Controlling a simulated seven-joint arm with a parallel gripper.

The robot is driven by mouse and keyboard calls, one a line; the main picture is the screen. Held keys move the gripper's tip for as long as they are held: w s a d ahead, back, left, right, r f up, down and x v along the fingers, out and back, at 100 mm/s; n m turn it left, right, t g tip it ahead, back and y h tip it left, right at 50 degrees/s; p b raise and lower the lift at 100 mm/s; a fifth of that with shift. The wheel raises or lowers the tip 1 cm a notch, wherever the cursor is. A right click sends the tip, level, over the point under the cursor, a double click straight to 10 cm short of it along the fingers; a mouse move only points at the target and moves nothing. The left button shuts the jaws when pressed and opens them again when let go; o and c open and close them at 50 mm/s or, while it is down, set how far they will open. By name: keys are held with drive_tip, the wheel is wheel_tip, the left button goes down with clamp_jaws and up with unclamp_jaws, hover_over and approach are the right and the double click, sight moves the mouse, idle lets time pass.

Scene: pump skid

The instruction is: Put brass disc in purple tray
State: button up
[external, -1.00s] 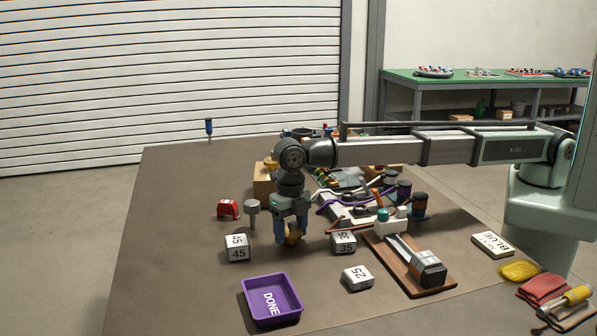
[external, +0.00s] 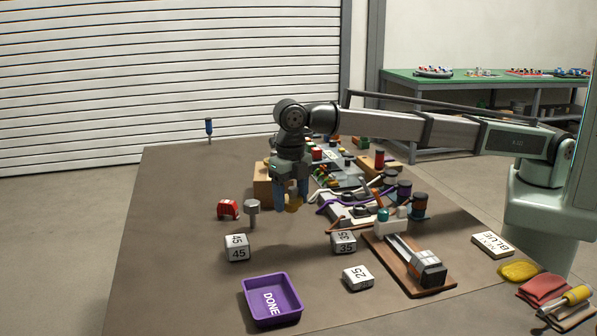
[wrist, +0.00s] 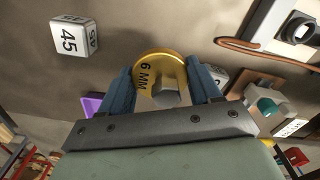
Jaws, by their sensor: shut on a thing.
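The brass disc (wrist: 158,66) is marked "6 MM" and has a grey hexagonal stub on it. My gripper (wrist: 160,88) is shut on it, one blue finger on each side in the wrist view. In the external view the brass disc (external: 293,203) shows between the fingertips of my gripper (external: 291,198), held above the table. The purple tray (external: 271,299), with "DONE" on its floor, stands empty near the table's front edge, nearer the camera than my gripper. A corner of the purple tray (wrist: 92,103) shows in the wrist view behind my left finger.
White blocks marked 45 (external: 237,247), 35 (external: 344,242) and 25 (external: 357,278) stand around the tray's far and right sides. A grey post-like part (external: 252,211) and a red part (external: 228,208) stand left of my gripper. Pump parts and hoses (external: 350,207) crowd the right.

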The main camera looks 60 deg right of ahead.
drive_tip(key=s+a+n, duration=0.2)
drive_tip(key=s+a, duration=0.6)
drive_tip(key=a, duration=0.4)
drive_tip(key=n, duration=0.2)
hover_over(271, 303)
drive_tip(key=shift+f, duration=4.4)
drive_tip(key=shift+f, duration=0.15)
drive_tip(key=o, duration=0.8)
drive_tip(key=shift+o, duration=0.2)
wheel_tip(271, 303, up, 12)
